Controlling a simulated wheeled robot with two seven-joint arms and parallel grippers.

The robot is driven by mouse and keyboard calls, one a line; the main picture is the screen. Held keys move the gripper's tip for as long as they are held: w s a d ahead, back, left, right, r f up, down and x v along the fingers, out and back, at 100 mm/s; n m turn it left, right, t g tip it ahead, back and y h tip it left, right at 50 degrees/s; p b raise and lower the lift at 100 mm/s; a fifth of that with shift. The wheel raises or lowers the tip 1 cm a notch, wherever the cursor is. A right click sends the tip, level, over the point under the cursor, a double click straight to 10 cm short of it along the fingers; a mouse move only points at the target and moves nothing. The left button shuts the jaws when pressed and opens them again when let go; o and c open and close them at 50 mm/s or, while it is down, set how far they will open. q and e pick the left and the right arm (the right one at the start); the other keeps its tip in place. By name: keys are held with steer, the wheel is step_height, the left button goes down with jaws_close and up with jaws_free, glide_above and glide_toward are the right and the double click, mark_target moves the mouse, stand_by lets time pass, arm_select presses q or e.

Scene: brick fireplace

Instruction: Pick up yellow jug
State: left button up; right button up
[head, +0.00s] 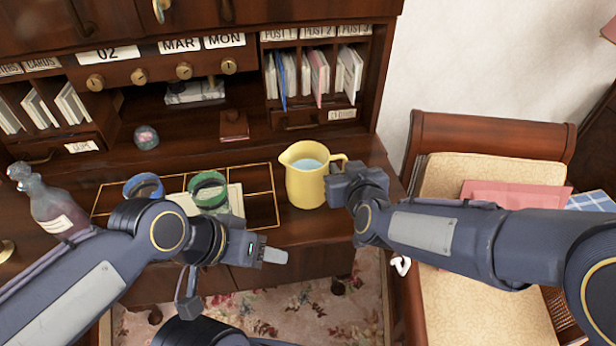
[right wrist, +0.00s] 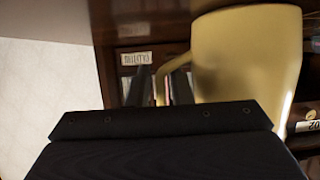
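The yellow jug (head: 305,185) stands upright on the desk top, with pale blue liquid showing inside. Its handle faces right, toward my right gripper (head: 340,190). In the right wrist view the jug (right wrist: 245,55) fills the upper right. There the two dark fingers of my right gripper (right wrist: 160,88) are apart, with part of the yellow handle showing between them; contact cannot be made out. My left gripper (head: 272,256) is low in front of the desk edge, away from the jug. Its fingers are seen from the side, so their opening is unclear.
Left of the jug are a green ring-shaped item (head: 208,188), a blue one (head: 143,186) and a glass bottle (head: 55,208). A small dark red box (head: 234,126) stands behind. Letter shelves (head: 312,75) rise at the back. A cushioned chair (head: 455,180) is at right.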

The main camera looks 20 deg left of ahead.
steer(key=shift+c, duration=0.2)
jaws_close()
steer(key=shift+r, duration=0.3)
